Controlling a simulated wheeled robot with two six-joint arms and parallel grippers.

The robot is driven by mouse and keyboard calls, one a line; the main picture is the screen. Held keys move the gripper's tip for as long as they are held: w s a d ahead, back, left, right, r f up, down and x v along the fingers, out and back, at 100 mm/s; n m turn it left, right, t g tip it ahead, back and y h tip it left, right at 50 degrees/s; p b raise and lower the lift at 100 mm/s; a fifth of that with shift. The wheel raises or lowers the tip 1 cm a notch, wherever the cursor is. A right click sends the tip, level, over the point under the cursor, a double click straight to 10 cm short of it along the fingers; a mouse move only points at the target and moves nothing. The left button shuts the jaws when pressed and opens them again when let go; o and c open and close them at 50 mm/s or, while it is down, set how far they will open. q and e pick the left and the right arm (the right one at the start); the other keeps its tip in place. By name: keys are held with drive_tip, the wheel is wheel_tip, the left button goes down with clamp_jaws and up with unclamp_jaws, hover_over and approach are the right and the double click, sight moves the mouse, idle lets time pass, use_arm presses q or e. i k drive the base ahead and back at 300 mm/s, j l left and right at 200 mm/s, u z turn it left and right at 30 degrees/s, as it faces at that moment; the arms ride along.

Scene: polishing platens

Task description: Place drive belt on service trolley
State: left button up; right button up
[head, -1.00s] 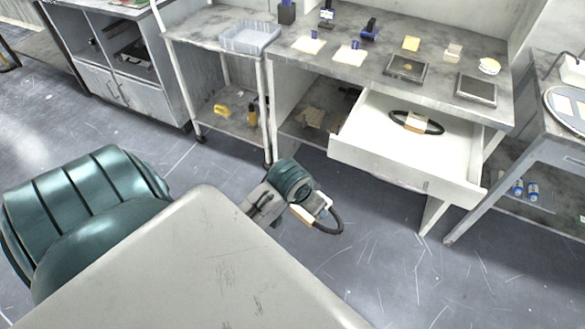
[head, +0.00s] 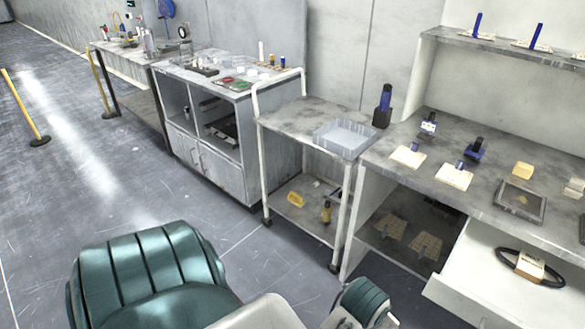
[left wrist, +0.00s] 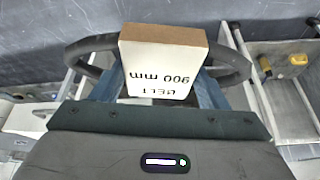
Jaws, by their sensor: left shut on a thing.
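My left gripper (left wrist: 162,90) is shut on the drive belt (left wrist: 232,62), a black loop whose pale label block (left wrist: 160,65) sits between the jaws; its printing reads upside down, "BELT 900 mm". My right gripper is not in view.
A grey tray (head: 343,138) takes the right of the trolley top. A second belt (head: 505,258) lies in the open drawer (head: 470,255) at right. A cabinet (head: 215,165) stands left. Floor in front is clear.

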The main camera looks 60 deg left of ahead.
sight(305, 117)
drive_tip(key=j, duration=0.55)
drive_tip(key=i+j+u, duration=0.1)
drive_tip(key=j, duration=0.45)
drive_tip(key=i+j, duration=0.1)
drive_tip(key=j, duration=0.4)
drive_tip(key=i+j+u, duration=0.1)
drive_tip(key=j, duration=0.45)
drive_tip(key=i+j, duration=0.1)
drive_tip(key=j, duration=0.45)
